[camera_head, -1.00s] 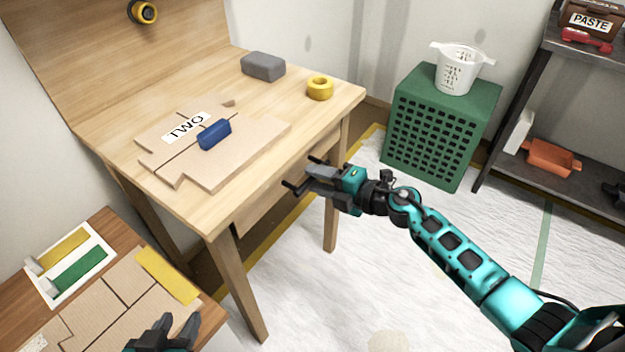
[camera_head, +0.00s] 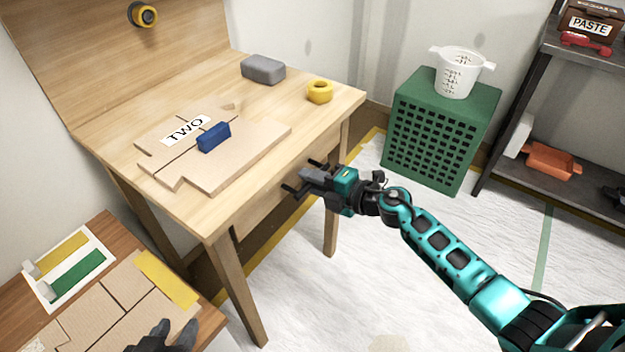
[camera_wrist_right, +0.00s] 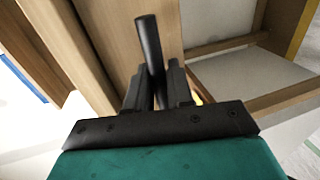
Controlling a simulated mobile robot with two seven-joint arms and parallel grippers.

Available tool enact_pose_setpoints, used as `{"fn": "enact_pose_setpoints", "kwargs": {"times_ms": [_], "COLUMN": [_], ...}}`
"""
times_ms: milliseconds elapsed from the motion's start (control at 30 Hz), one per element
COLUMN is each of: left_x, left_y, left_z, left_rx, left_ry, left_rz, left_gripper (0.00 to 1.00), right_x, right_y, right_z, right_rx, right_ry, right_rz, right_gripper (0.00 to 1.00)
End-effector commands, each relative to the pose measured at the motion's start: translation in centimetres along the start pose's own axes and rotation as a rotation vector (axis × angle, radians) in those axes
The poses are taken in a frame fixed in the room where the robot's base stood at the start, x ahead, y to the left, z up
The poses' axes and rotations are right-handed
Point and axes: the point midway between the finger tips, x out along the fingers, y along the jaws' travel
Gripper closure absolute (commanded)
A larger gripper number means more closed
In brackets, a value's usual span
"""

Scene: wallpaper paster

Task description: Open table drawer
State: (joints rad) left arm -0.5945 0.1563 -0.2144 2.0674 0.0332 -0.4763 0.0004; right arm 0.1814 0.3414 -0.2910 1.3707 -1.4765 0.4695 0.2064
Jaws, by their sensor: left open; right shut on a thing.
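The wooden table (camera_head: 228,190) stands at left centre with its light wooden drawer (camera_head: 262,208) under the front edge. My left gripper (camera_head: 172,334) is open at the bottom edge, over the small side table, partly out of view.
Cardboard pieces, a blue block (camera_head: 214,137), a grey block (camera_head: 263,69) and a yellow tape roll (camera_head: 320,91) lie on the tabletop. The floor before the drawer is clear.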

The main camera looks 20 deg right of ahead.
Motion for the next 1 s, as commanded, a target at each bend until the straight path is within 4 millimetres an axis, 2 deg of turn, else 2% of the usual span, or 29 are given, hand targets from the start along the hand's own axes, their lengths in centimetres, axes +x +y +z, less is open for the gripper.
{"fn": "enact_pose_setpoints", "kwargs": {"times_ms": [367, 533, 667, 1000], "left_x": [0.0, -0.1, -0.4, -0.9], "left_y": [0.0, 0.1, 0.2, 0.2], "left_z": [-0.2, -0.7, -1.1, -1.8], "left_rx": [-0.003, -0.008, -0.011, -0.010], "left_ry": [0.003, 0.006, 0.007, 0.007], "left_rz": [0.000, 0.000, 0.000, 0.000], "left_gripper": [0.57, 0.57, 0.57, 0.57], "right_x": [-0.1, -1.6, -4.2, -13.8], "right_y": [-0.1, -0.4, -0.9, -3.2], "right_z": [0.0, 0.0, 0.0, -0.1], "right_rx": [0.000, 0.001, 0.001, 0.001], "right_ry": [0.000, 0.000, 0.000, 0.000], "right_rz": [-0.001, -0.004, -0.007, -0.007], "right_gripper": [1.00, 1.00, 1.00, 1.00]}}
